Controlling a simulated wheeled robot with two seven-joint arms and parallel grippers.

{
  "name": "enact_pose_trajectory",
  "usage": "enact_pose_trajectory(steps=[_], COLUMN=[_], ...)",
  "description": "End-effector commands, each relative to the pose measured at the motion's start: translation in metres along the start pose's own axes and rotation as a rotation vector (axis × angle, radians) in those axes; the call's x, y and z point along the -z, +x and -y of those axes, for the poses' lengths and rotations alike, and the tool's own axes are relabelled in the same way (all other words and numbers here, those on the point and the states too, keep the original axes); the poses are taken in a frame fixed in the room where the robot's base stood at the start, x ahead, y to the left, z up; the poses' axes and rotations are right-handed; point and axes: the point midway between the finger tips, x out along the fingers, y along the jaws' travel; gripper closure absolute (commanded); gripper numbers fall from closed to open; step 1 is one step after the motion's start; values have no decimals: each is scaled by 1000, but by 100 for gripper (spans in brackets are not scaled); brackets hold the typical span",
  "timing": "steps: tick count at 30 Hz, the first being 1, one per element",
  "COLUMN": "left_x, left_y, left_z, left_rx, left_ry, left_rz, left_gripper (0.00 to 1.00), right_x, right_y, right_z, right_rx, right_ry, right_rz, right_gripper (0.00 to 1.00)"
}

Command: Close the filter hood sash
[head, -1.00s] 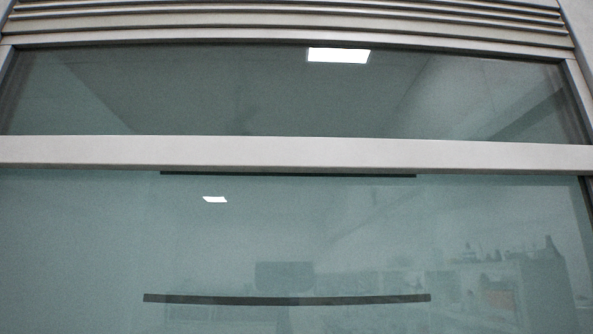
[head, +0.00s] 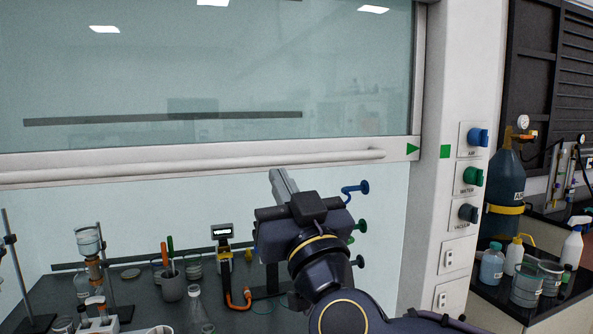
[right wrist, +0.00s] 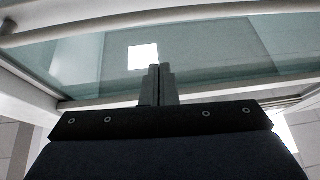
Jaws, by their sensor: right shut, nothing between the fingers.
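The hood sash (head: 200,80) is a large glass pane in a pale frame. It stands raised, with open space under its bottom rail. A long rounded handle bar (head: 200,163) runs along that rail and also shows across the top of the right wrist view (right wrist: 120,28). My right gripper (head: 279,174) is shut and empty. Its fingertips appear just below the handle bar in the head view; whether they touch it cannot be told. In the right wrist view the closed fingers (right wrist: 160,70) point up against the glass. My left gripper is not in view.
Glassware and a grey cup (head: 172,287) stand on the worktop inside. Service knobs (head: 473,176) line the post. A blue cylinder (head: 506,190) stands further right.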

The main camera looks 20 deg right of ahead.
Motion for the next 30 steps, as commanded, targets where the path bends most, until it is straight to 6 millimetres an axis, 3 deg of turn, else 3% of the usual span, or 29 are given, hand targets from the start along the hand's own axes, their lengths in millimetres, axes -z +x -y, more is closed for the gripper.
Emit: enact_pose_trajectory(steps=[8,21,24,30], left_x=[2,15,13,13], left_y=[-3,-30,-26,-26], left_z=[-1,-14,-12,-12], left_rx=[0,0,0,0], left_ry=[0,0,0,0], left_rz=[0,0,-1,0], left_gripper=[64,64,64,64], right_x=[15,20,0,-18], right_y=[18,108,101,95], right_z=[-4,-11,-10,-10], right_rx=[-71,-70,-68,-68], right_ry=[-13,-15,-17,-15], right_rz=[-49,-46,-43,-47], right_gripper=[100,100,100,100])
